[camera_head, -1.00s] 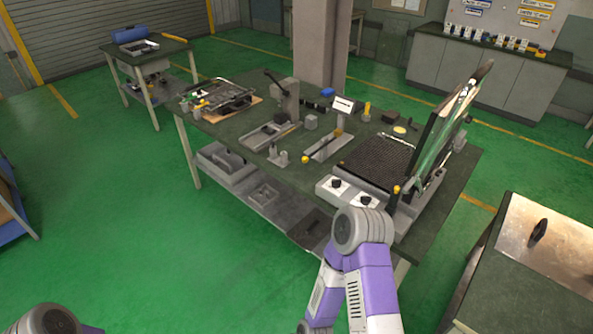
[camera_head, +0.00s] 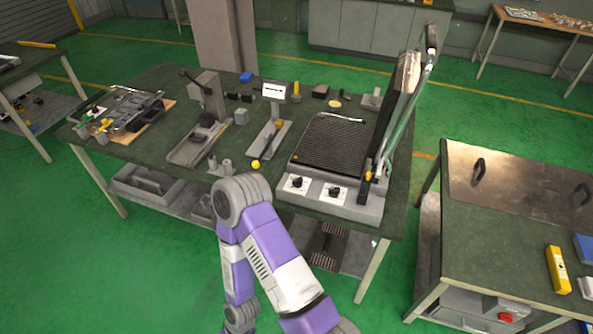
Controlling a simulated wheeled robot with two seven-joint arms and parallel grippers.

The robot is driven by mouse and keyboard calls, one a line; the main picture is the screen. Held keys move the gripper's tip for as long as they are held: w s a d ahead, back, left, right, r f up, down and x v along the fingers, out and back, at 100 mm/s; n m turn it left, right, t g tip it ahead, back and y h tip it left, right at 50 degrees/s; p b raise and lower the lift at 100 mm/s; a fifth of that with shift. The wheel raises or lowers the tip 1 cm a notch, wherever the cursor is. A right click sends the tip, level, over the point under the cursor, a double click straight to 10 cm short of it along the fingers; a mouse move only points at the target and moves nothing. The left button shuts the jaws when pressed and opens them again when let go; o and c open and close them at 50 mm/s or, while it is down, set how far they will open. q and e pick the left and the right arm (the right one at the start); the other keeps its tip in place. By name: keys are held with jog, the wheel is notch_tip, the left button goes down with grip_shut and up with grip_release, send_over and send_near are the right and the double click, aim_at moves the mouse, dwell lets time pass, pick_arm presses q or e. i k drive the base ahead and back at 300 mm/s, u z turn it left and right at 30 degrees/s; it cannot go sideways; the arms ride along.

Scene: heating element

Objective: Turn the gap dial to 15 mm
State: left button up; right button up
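A grey press-like machine (camera_head: 350,208) stands on the right part of the green-topped workbench, with a ribbed dark plate (camera_head: 333,143) and a raised lid (camera_head: 398,105) tilted up on its right side. Its front face carries two black dials on white plates, a left dial (camera_head: 297,183) and a right dial (camera_head: 333,192). Their markings are too small to read, so I cannot tell which is the gap dial or its setting. One of my purple and white arms is bent in front of the bench, left of and below the dials. Neither gripper is in view.
A small stand-up sign (camera_head: 273,92), a lever tool (camera_head: 208,98) and a tray of parts (camera_head: 130,108) share the workbench (camera_head: 165,85). Another table (camera_head: 465,225) with a yellow level-like object (camera_head: 558,270) stands at right. Green floor is open at the lower left.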

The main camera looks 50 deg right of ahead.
aim_at(298, 183)
jog(key=z, duration=0.7)
jog(key=i, duration=0.65)
jog(key=z, duration=0.7)
